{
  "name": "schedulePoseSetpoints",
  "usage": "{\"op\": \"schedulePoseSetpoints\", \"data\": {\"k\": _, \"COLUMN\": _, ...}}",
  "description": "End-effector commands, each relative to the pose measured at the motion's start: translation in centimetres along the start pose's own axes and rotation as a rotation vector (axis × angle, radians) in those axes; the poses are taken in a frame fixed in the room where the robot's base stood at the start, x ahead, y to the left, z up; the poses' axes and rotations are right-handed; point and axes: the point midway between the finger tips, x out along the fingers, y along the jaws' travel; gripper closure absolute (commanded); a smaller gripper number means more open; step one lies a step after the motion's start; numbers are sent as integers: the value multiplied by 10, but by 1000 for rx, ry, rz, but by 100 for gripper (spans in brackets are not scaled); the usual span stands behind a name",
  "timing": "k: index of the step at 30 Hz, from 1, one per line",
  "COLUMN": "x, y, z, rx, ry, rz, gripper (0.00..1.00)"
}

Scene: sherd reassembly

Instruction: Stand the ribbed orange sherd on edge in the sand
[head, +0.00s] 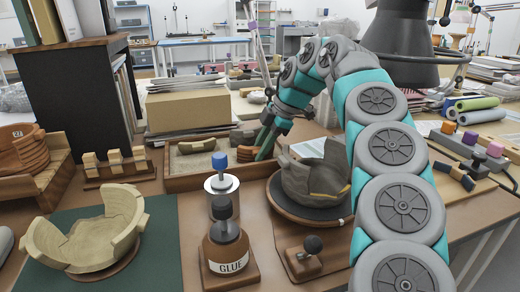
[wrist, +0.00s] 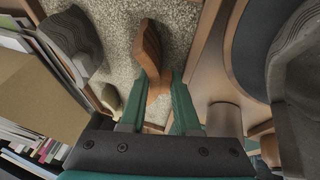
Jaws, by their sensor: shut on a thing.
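The ribbed orange sherd (wrist: 150,55) is between the green fingers of my gripper (wrist: 158,100) in the wrist view. The gripper is shut on its lower part, and the upper end sticks out past the fingertips over the sand (wrist: 185,30). I cannot tell whether its edge touches or enters the sand.
A grey partial pot (head: 305,182) on a round stand is close to the right of my gripper. A blue-topped jar (head: 221,186) and a glue bottle (head: 229,252) stand in front of the tray.

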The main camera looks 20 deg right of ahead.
Motion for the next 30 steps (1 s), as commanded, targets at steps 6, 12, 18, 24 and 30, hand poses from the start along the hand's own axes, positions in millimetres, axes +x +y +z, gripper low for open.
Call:
{"op": "schedulePoseSetpoints", "data": {"k": 6, "x": 1, "y": 0, "z": 0, "rx": 0, "ry": 0, "rz": 0, "gripper": 100}}
{"op": "schedulePoseSetpoints", "data": {"k": 12, "x": 1, "y": 0, "z": 0, "rx": 0, "ry": 0, "rz": 0, "gripper": 66}}
{"op": "schedulePoseSetpoints", "data": {"k": 18, "x": 1, "y": 0, "z": 0, "rx": 0, "ry": 0, "rz": -1, "gripper": 44}}
{"op": "schedulePoseSetpoints", "data": {"k": 24, "x": 1, "y": -1, "z": 1, "rx": 0, "ry": 0, "rz": -4, "gripper": 34}}
{"op": "schedulePoseSetpoints", "data": {"k": 30, "x": -1, "y": -1, "z": 1, "rx": 1, "ry": -1, "rz": -5, "gripper": 34}}
